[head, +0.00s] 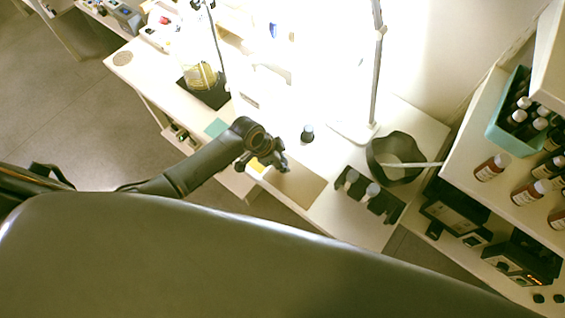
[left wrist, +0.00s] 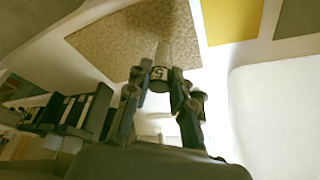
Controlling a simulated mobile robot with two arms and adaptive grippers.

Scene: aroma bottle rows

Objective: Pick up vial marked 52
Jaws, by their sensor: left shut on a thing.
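In the left wrist view a small vial (left wrist: 160,72) with a pale top and a white label stands between the fingertips of my left gripper (left wrist: 160,88). A dark "5" shows on the label; any further digit is hidden or too blurred to read. The fingers are shut on the vial's sides. In the head view my left gripper (head: 267,160) is over the table near the brown mat (head: 305,189); I cannot make out the vial clearly there. My right gripper is not in view.
A black rack (head: 378,206) with pale-capped vials stands right of the mat. A dark-capped bottle (head: 307,133) stands behind my gripper. A dark bowl (head: 376,150) with a pale stick is at the back right. Shelves with brown bottles (head: 491,168) are at far right.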

